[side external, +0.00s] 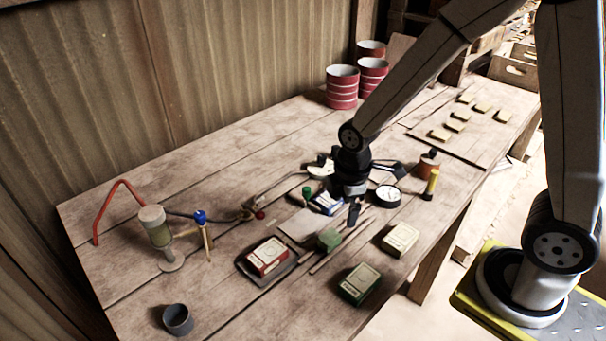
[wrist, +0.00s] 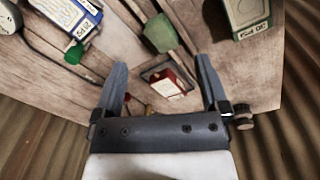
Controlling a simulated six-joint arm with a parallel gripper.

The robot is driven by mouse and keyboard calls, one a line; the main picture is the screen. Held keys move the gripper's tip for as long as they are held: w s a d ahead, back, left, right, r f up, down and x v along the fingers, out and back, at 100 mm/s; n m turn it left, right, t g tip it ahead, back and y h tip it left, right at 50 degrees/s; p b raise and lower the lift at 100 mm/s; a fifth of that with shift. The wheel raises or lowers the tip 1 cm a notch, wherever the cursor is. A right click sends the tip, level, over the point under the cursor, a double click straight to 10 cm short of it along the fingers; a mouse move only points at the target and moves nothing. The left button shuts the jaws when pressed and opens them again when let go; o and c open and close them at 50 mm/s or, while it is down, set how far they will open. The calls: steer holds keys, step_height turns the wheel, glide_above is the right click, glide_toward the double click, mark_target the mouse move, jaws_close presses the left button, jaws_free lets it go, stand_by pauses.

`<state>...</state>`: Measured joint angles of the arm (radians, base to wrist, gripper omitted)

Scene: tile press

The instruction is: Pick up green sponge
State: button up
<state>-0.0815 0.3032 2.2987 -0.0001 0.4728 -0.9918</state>
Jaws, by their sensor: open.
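The green sponge (side external: 329,239) is a small dull green block on the wooden table, beside a flat pale board and some thin wooden strips. In the wrist view the sponge (wrist: 158,33) lies beyond my fingertips, roughly centred between them. My gripper (side external: 352,207) is above the table just behind the sponge in the side view, pointing down. In the wrist view my gripper (wrist: 161,62) has its two fingers wide apart, with nothing held between them. The sponge is apart from both fingers.
A red box (side external: 268,256) sits in a dark tray near the sponge. A green box (side external: 360,283) and a cream box (side external: 401,239) stand to its right. A blue-white box (side external: 328,203) and a round dial (side external: 387,196) are close to my gripper.

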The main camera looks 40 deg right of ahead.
mark_target(331, 235)
steer(key=n, duration=0.1)
steer(key=w+a+f+n, duration=0.1)
steer(key=n, duration=0.1)
steer(key=f+n, duration=0.1)
steer(key=n, duration=0.1)
steer(key=shift+w+a+g, duration=0.15)
steer(key=shift+w+g, duration=0.2)
steer(key=shift+g, duration=0.05)
steer(key=shift+f, duration=0.1)
steer(key=shift+f, duration=1.25)
steer(key=shift+a+f, duration=0.15)
steer(key=shift+f, duration=2.45)
jaws_close()
steer(key=shift+r, duration=0.15)
